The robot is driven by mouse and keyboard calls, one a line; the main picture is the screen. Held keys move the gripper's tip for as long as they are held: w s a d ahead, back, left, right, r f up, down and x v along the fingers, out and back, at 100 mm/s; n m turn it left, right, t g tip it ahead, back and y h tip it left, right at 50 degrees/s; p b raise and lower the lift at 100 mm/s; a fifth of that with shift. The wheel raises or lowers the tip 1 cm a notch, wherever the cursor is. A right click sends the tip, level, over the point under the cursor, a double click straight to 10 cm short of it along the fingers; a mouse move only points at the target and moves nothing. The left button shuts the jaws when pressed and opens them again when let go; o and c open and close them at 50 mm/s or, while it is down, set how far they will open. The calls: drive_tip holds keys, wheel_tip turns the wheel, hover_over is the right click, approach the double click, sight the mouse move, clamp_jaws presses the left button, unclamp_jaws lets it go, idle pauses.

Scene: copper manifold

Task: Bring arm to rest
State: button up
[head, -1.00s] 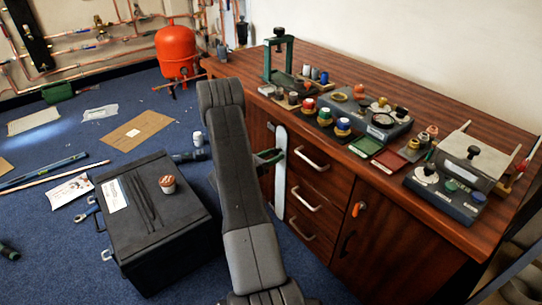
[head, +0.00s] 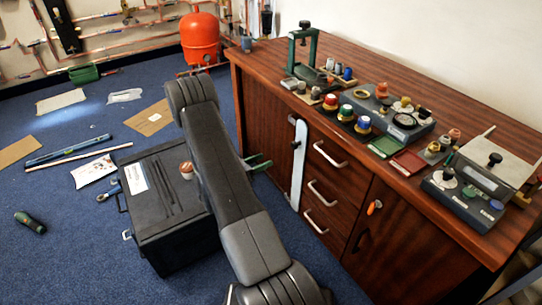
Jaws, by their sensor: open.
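My arm (head: 215,165) rises from the bottom of the head view and leans to the left, in front of the black toolbox and the wooden cabinet. My gripper (head: 262,163) is mostly hidden behind the arm. Only its green fingers stick out to the right, apart and with nothing seen between them, in front of the cabinet's left door.
The black toolbox (head: 165,220) stands on the blue carpet with a copper-coloured cup (head: 187,170) on its lid. The wooden cabinet (head: 275,65) carries several instruments and coloured pots. A red tank (head: 204,40) stands behind. A screwdriver (head: 30,222) lies at left, amid open carpet.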

sight(292, 146)
drive_tip(key=shift+s+a, duration=0.35)
drive_tip(key=shift+a, duration=0.05)
drive_tip(key=b+x, duration=0.2)
drive_tip(key=x, duration=1.2)
drive_tip(key=shift+w, duration=0.15)
drive_tip(key=shift+w+a, duration=0.3)
drive_tip(key=shift+a, duration=0.05)
